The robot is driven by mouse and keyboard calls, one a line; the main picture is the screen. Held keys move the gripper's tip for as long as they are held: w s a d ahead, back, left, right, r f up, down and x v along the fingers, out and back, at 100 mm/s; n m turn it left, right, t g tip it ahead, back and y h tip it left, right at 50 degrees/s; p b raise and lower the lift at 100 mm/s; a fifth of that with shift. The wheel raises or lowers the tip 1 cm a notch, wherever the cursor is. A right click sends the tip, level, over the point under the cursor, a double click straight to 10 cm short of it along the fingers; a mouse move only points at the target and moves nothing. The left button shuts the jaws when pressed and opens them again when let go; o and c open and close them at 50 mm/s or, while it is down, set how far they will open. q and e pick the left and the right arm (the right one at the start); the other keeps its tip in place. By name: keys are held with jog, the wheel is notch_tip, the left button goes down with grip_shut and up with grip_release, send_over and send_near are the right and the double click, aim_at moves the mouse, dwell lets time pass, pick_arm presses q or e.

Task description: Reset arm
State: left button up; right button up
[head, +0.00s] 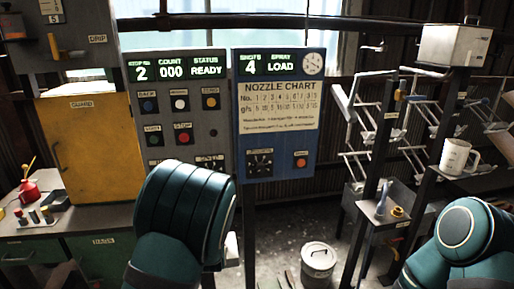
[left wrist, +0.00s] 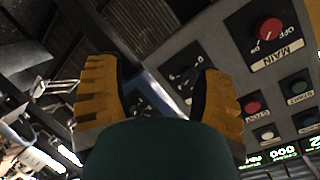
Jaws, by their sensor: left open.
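My left gripper (left wrist: 158,72) shows in the left wrist view with its two yellow ridged fingers spread wide and nothing between them. It is in front of the grey control panel (left wrist: 235,45), whose red MAIN knob (left wrist: 270,29) is at the upper right, apart from the fingers. In the head view my teal left arm stands before the lower part of the grey panel (head: 140,120) and hides its own gripper. My right arm shows at the lower right; its gripper is out of view.
A blue panel (head: 238,120) with a nozzle chart stands right of the grey one. Its displays read 4 and LOAD; the grey panel reads 2, 000, READY. A yellow guard (head: 97,145) is left, a rack with a white jug (head: 455,157) right, a bucket (head: 318,262) on the floor.

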pick_arm(q)
jog(key=s+d+f+n+g+h, duration=0.15)
jog(key=s+f+g, duration=0.25)
jog(key=s+f, duration=0.4)
jog(key=s+d+f+n+g+h, duration=0.1)
jog(key=s+f+n+g+h, duration=0.15)
jog(key=s+f, duration=0.65)
jog(key=s+d+f+n+g+h, duration=0.2)
jog(key=s+d+g, duration=0.1)
jog(key=s, duration=0.4)
jog(key=s+d+f+n+g+h, duration=0.2)
jog(key=s+d+f+g, duration=0.1)
jog(key=s+d, duration=0.2)
jog(key=s, duration=0.2)
jog(key=shift+s+f, duration=0.25)
jog(key=shift+s, duration=0.1)
